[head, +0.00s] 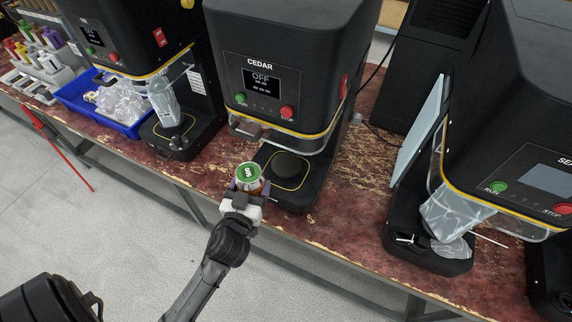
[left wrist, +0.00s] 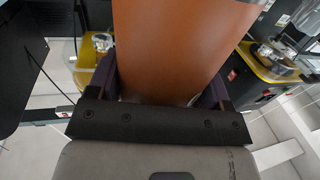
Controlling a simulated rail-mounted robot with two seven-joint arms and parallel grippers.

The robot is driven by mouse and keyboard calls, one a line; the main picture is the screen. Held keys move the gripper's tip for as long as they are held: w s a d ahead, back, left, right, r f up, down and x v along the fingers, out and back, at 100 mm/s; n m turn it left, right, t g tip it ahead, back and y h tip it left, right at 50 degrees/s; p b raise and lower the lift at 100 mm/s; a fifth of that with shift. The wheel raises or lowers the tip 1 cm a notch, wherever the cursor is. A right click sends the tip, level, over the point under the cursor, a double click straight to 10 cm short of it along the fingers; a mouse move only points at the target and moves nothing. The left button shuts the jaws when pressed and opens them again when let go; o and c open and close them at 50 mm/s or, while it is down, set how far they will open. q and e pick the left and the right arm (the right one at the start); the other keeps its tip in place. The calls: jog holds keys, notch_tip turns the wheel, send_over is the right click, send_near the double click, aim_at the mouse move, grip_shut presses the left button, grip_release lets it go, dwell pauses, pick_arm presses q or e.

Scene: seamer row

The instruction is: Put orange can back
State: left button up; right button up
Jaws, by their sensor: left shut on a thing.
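The orange can (left wrist: 180,45) fills the upper middle of the left wrist view, its plain orange side close to the camera. In the head view the can (head: 249,173) shows a green top with a white mark and stands roughly upright. My left gripper (head: 245,190) is shut on it, with dark fingers on both sides. It holds the can at the front edge of the CEDAR machine (head: 262,75), just left of its round black plate (head: 290,167). Whether the can touches the machine's base cannot be told. My right gripper is not in view.
CEDAR's screen reads OFF. Another seamer (head: 515,150) stands at right, with clear plastic wrap under its head. A third machine (head: 130,40) and a blue bin (head: 95,108) of clear items are at left. The worn red bench (head: 352,190) is bare right of CEDAR.

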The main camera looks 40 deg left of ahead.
pick_arm(q)
jog(key=shift+d+r, duration=0.1)
jog(key=shift+r, duration=0.05)
dwell(0.3)
jog(key=shift+w, duration=0.3)
jog(key=w+d+x, duration=0.2)
jog(key=d+x, duration=0.1)
jog(key=x, duration=1.6)
jog(key=f, duration=0.2)
jog(key=f+b, duration=0.1)
jog(key=f, duration=0.1)
jog(key=f+b, duration=0.1)
jog(key=f, duration=0.1)
jog(key=shift+s+d, duration=0.15)
jog(key=shift+s, duration=0.1)
jog(key=shift+f, duration=0.25)
jog(key=shift+w, duration=0.2)
jog(key=shift+f, duration=0.15)
